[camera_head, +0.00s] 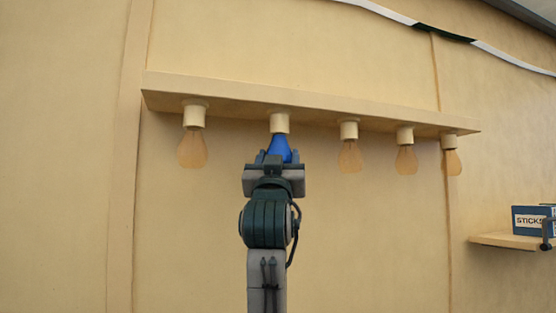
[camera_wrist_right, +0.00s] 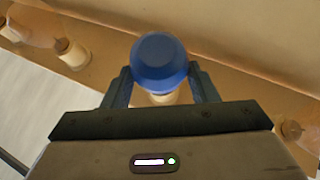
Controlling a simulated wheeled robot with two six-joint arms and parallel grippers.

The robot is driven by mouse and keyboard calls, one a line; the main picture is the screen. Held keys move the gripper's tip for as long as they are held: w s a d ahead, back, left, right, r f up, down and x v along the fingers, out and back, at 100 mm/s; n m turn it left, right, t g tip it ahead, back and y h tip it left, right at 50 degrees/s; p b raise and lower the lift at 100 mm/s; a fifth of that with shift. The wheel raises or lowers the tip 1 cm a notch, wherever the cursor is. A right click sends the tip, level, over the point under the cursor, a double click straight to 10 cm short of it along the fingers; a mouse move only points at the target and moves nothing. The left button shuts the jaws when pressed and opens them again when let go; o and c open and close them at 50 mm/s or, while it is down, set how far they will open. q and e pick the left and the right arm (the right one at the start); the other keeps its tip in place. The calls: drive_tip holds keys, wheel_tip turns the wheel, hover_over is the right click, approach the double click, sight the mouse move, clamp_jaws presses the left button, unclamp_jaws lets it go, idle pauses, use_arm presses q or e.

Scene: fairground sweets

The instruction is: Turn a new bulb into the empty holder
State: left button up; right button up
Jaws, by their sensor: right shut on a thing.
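A blue bulb (camera_head: 279,145) is upright below the second holder from the left (camera_head: 279,122), its neck at the holder's mouth. I cannot tell how far its base sits inside. My right gripper (camera_head: 277,158) is shut on the blue bulb from below, one finger on each side. In the right wrist view the bulb's round blue end (camera_wrist_right: 159,55) is between the fingers, with part of the cream holder (camera_wrist_right: 158,98) behind it. My left gripper is not in view.
The holders hang under a wooden shelf board (camera_head: 320,108) on a cream wall. Clear amber bulbs hang on both sides, the nearest being the left one (camera_head: 192,150) and the right one (camera_head: 349,157). A small shelf (camera_head: 505,241) with a blue box (camera_head: 530,221) is at the right.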

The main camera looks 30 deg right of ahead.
drive_tip(key=shift+d, duration=0.1)
drive_tip(key=n+t+y, duration=0.1)
drive_tip(key=y, duration=0.1)
drive_tip(key=n+t+y, duration=0.1)
drive_tip(key=t+y, duration=0.1)
drive_tip(key=shift+s+d+y+b, duration=0.15)
drive_tip(key=shift+d+y+b, duration=0.05)
drive_tip(key=shift+y+b, duration=0.1)
drive_tip(key=n+t+y, duration=0.1)
drive_tip(key=y, duration=0.2)
drive_tip(key=n+y+b, duration=0.1)
drive_tip(key=n+y, duration=0.1)
drive_tip(key=y, duration=0.1)
drive_tip(key=d+n+t+y, duration=0.1)
drive_tip(key=y, duration=0.2)
drive_tip(key=shift+s+n+t, duration=0.1)
drive_tip(key=shift+n+t, duration=0.2)
drive_tip(key=n+y+b, duration=0.1)
drive_tip(key=n+y, duration=0.1)
drive_tip(key=y, duration=0.2)
drive_tip(key=shift+d+y, duration=0.15)
drive_tip(key=shift+y, duration=0.25)
drive_tip(key=shift+n+y, duration=1)
drive_tip(key=shift+y, duration=1)
drive_tip(key=o, duration=1.1)
drive_tip(key=shift+o, duration=0.2)
